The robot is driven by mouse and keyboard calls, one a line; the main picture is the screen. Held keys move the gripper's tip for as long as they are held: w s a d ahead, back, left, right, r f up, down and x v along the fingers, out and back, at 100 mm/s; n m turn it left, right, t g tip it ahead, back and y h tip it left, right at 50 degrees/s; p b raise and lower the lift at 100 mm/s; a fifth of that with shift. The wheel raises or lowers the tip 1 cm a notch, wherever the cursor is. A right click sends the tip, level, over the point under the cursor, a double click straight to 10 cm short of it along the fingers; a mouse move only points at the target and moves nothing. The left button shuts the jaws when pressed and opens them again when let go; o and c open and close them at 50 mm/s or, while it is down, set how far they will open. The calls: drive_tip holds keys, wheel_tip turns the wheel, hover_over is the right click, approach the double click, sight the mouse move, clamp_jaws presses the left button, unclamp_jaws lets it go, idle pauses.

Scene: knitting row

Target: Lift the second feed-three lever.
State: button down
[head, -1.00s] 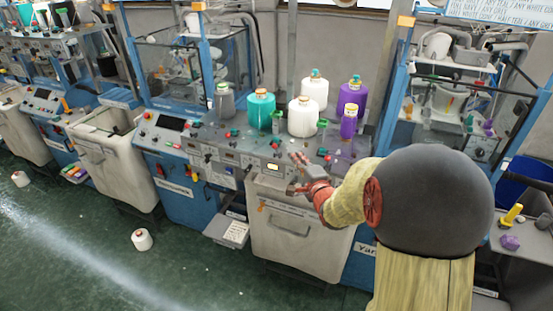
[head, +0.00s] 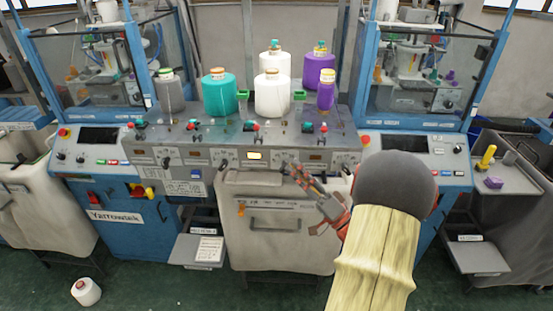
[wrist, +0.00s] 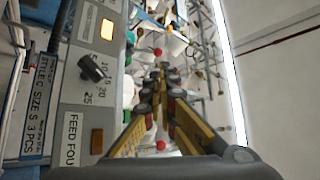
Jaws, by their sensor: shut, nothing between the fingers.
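The yarn feed console (head: 225,132) is in front of me in the head view, with small levers and red knobs along its top. One red-knobbed lever (head: 255,127) stands above the lit amber window (head: 254,155). In the wrist view a panel label reads FEED THREE (wrist: 89,20), beside a lit amber window (wrist: 107,28); a FEED FOUR label (wrist: 72,138) is nearer. A red ball knob (wrist: 158,51) shows beyond my fingertips. My gripper (head: 288,170) is shut and empty at the console's front edge, right of the lit window. I cannot tell which lever is the second feed-three one.
Teal (head: 220,93), white (head: 272,93) and purple (head: 326,90) yarn cones stand on the console, with others beside them. A pale bin (head: 275,245) is below it. A grey side shelf (head: 197,249) juts out left of the bin. A white cone (head: 86,291) lies on the floor.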

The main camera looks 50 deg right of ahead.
sight(258, 130)
drive_tip(key=b+x, duration=0.1)
drive_tip(key=x, duration=1.2)
drive_tip(key=shift+b, duration=0.35)
drive_tip(key=m+g+p, duration=0.1)
drive_tip(key=p, duration=0.2)
drive_tip(key=r+m+h+p, duration=0.1)
drive_tip(key=m+p, duration=0.1)
drive_tip(key=p, duration=0.1)
drive_tip(key=shift+w+d+r+g+h+p, duration=0.15)
drive_tip(key=shift+w+d+g+h+p, duration=0.15)
drive_tip(key=shift+w+d+g+p, duration=0.1)
